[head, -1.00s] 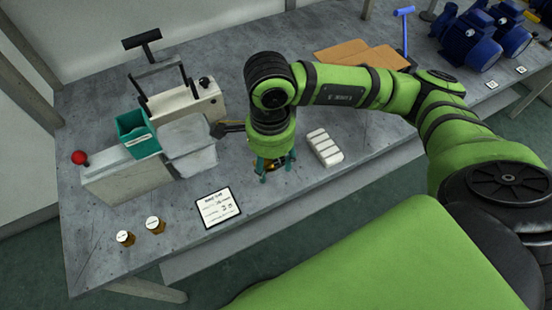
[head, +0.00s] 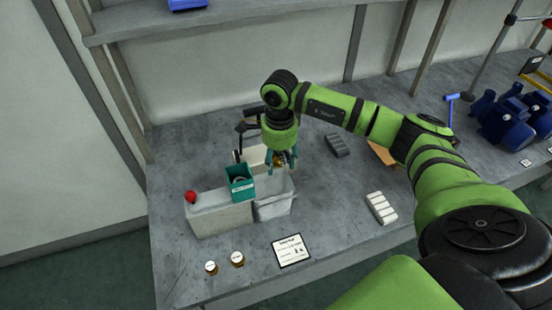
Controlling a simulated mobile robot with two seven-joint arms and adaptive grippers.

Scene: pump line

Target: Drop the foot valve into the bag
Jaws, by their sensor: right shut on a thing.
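My right gripper (head: 283,168) points down, shut on a small brass-coloured piece, the foot valve (head: 281,159), which is partly hidden by the fingers. The bag (head: 273,208) is pale grey-white with an open top. It stands at the right end of a grey block, beside a teal bin. In the picture the gripper and valve are just above the bag's far edge; how high above cannot be told. My left gripper is not in view.
The teal bin (head: 239,183), grey block (head: 221,219) and red knob (head: 191,197) stand left of the bag. A white sealer-like device (head: 252,157) is behind. A pale ribbed block (head: 381,208) lies to the right.

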